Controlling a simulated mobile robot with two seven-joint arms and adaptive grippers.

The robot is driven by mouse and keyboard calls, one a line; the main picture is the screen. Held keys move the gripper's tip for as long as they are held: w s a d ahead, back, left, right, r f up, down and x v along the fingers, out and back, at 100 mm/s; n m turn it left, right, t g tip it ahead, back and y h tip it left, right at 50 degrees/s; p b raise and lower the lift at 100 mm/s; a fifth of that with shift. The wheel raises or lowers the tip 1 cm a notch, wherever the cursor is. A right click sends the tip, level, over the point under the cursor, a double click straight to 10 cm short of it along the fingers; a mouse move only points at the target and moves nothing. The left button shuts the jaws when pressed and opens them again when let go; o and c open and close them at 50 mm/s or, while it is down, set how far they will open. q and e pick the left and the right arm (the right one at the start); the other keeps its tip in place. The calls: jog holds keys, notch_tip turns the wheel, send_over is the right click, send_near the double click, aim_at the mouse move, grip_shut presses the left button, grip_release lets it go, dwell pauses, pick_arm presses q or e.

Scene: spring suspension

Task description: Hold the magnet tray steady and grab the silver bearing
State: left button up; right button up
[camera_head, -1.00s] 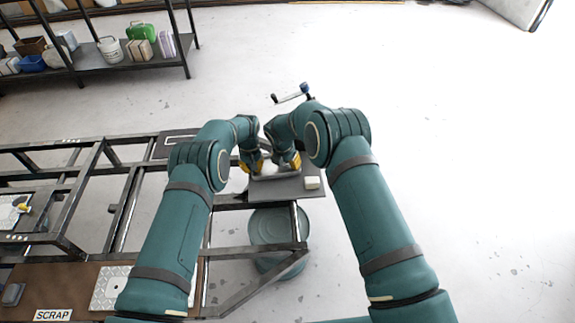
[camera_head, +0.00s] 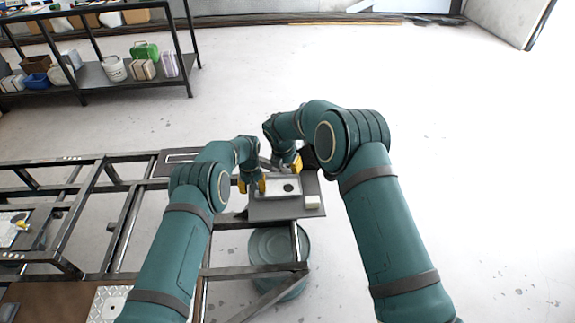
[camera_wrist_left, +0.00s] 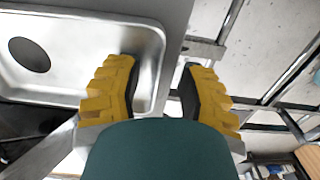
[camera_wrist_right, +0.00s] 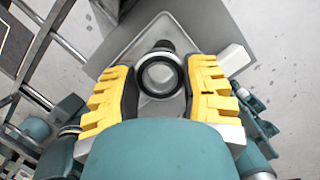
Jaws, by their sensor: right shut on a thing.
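The metal magnet tray (camera_head: 267,188), a shallow silver pan, lies on a grey plate, with a dark round disc (camera_head: 289,187) in it. My left gripper (camera_head: 252,185) is at the tray's left end. In the left wrist view its fingers (camera_wrist_left: 160,92) stand wide apart, with the tray's end rim (camera_wrist_left: 158,70) between them; contact is unclear. My right gripper (camera_head: 296,164) is just beyond the tray. In the right wrist view its fingers (camera_wrist_right: 160,88) are shut on the silver bearing (camera_wrist_right: 160,76), a ring held above the tray. The bearing cannot be made out in the head view.
A small pale block (camera_head: 312,202) sits on the grey plate (camera_head: 285,212), right of the tray. A dark metal frame (camera_head: 120,225) extends left. A round drum (camera_head: 272,246) stands below the plate. A loaded shelf (camera_head: 120,76) stands far back left. Floor to the right is clear.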

pick_arm(q)
notch_tip(320, 180, up, 12)
dwell(0.6)
